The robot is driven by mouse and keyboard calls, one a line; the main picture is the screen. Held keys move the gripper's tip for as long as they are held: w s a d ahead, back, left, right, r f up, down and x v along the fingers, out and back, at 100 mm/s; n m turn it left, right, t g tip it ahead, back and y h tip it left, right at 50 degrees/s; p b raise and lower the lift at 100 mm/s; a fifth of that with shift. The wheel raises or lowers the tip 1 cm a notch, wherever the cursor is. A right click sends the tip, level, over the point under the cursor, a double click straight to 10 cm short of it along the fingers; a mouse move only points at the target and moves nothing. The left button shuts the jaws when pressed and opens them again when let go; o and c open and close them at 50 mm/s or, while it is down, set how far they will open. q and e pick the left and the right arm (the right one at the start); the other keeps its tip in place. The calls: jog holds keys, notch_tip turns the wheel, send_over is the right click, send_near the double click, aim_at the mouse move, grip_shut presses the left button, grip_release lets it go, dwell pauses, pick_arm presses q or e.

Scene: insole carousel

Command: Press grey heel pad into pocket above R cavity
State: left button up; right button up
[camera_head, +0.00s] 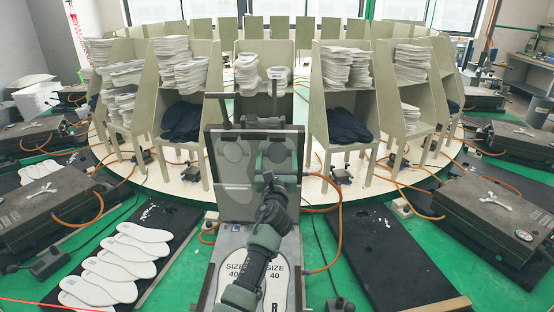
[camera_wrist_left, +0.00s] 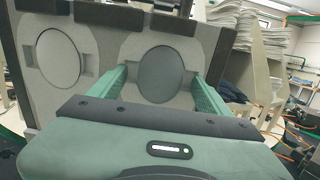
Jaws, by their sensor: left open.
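The open mould stands in front of me, its lid (camera_head: 236,197) upright with two round pockets. A darker grey heel pad (camera_wrist_left: 161,75) sits in the right pocket, above the R side; I cannot tell how deeply it is seated. A lighter grey disc (camera_head: 233,153) fills the left pocket and also shows in the left wrist view (camera_wrist_left: 58,57). My left gripper (camera_head: 277,158) is at the right pocket, its green fingers apart on either side of the pad (camera_wrist_left: 157,82). Two white SIZE 40 insoles (camera_head: 236,268) lie in the lower mould, partly hidden by my arm. My right gripper is out of view.
Wooden racks (camera_head: 185,100) with stacked white insoles and dark pieces stand behind the mould on a round platform. White insoles (camera_head: 125,255) lie on a black board at left. Closed dark moulds (camera_head: 490,215) stand at the sides. Orange hoses (camera_head: 325,210) run nearby.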

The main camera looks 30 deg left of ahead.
pick_arm(q)
jog(key=v, duration=0.7)
jog(key=shift+s+d+b, duration=0.15)
jog(key=shift+s+b, duration=0.2)
jog(key=shift+b, duration=0.05)
jog(key=shift+f, duration=0.1)
